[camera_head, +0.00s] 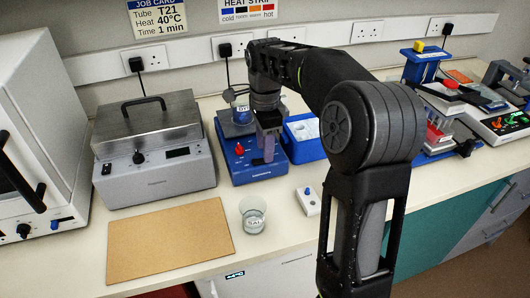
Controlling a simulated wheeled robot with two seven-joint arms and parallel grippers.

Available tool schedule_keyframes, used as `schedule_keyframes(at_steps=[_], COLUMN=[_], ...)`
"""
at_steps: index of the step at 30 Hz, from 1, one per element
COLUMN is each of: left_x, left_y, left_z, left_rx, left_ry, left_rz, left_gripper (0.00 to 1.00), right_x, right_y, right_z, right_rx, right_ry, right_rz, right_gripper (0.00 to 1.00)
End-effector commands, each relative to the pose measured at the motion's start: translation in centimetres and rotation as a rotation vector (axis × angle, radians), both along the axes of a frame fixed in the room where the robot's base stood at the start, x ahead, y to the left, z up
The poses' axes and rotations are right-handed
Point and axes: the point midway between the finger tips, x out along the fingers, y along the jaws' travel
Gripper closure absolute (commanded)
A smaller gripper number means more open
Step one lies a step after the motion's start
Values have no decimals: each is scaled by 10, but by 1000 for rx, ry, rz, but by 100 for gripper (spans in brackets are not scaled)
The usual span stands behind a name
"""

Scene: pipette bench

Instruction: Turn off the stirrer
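The stirrer (257,173) is a blue box on the bench with a red knob (239,149) on its front left. My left gripper is not in view.
A grey lidded water bath (155,180) stands left of the stirrer. A blue tray (305,150) is to its right. In front are a tan mat (165,240), a glass beaker (253,215) and a small white button box (308,203). My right arm hides part of the bench.

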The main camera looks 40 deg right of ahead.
Motion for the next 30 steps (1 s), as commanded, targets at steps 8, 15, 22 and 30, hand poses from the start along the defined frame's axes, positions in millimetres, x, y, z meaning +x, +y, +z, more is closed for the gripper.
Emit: schedule_keyframes(at_steps=[8, 15, 22, 30], left_x=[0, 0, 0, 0], left_y=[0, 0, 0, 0], left_z=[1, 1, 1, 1], left_rx=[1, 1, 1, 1], left_ry=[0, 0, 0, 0], left_rz=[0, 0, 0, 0], left_gripper=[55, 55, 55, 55], right_x=[0, 0, 0, 0], right_y=[0, 0, 0, 0], right_z=[-22, -23, -22, -22], right_rx=[1, 1, 1, 1], right_ry=[0, 0, 0, 0], right_rz=[-1, 0, 0, 0], right_gripper=[60, 62, 80, 100])
